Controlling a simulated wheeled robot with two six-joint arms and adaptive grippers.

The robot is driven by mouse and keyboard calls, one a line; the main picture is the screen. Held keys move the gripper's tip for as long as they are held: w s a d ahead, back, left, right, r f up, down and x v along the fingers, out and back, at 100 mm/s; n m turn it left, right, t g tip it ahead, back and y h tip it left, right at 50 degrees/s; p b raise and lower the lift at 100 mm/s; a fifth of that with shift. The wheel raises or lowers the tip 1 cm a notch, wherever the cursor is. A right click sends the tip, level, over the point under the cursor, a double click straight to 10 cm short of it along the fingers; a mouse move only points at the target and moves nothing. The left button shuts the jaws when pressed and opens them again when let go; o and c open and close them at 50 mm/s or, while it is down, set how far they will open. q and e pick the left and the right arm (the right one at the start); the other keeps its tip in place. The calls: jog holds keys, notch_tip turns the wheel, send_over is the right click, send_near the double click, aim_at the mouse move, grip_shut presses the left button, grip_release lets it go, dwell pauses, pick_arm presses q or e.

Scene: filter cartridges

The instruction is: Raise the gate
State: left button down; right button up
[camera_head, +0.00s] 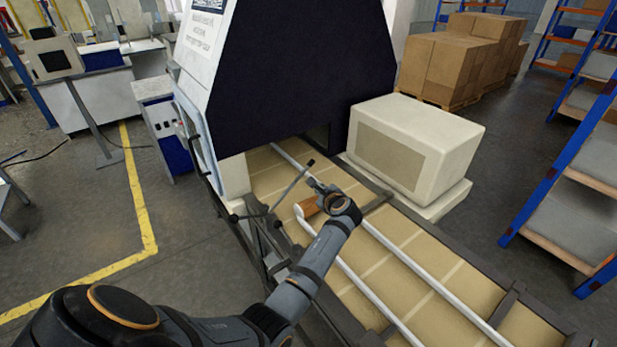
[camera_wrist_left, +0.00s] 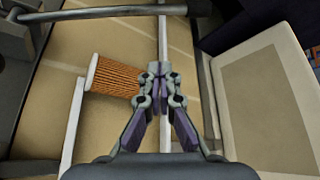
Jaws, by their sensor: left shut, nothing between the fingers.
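A thin grey bar with dark ends (camera_head: 288,188) crosses the conveyor in front of the machine opening. It also shows across the top of the left wrist view (camera_wrist_left: 100,13). It appears to be the gate, low over the belt. My left gripper (camera_head: 311,182) is shut and empty, just on the near side of the bar and apart from it in the left wrist view (camera_wrist_left: 155,70). An orange pleated filter cartridge (camera_head: 309,207) with pale end caps lies on the belt beside the gripper. It shows left of the fingers in the left wrist view (camera_wrist_left: 114,78). My right gripper is out of view.
White guide rails (camera_head: 408,262) run along the tan conveyor belt (camera_head: 440,262). The dark machine hood (camera_head: 300,70) stands over its far end. A cream box (camera_head: 415,150) stands close on the right. Stacked cartons (camera_head: 450,65) and shelves are farther away.

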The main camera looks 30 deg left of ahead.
pick_arm(q)
jog(key=x, duration=0.6)
jog(key=shift+w+a+f, duration=0.1)
jog(key=shift+w, duration=0.15)
jog(key=r+p, duration=0.1)
jog(key=s+a+r+p, duration=0.1)
jog(key=r+p, duration=0.1)
jog(key=shift+s+a, duration=0.25)
jog(key=shift+s+a+r+p, duration=0.15)
jog(key=shift+s+p, duration=0.15)
jog(key=shift+p, duration=0.1)
jog(key=shift+w, duration=0.15)
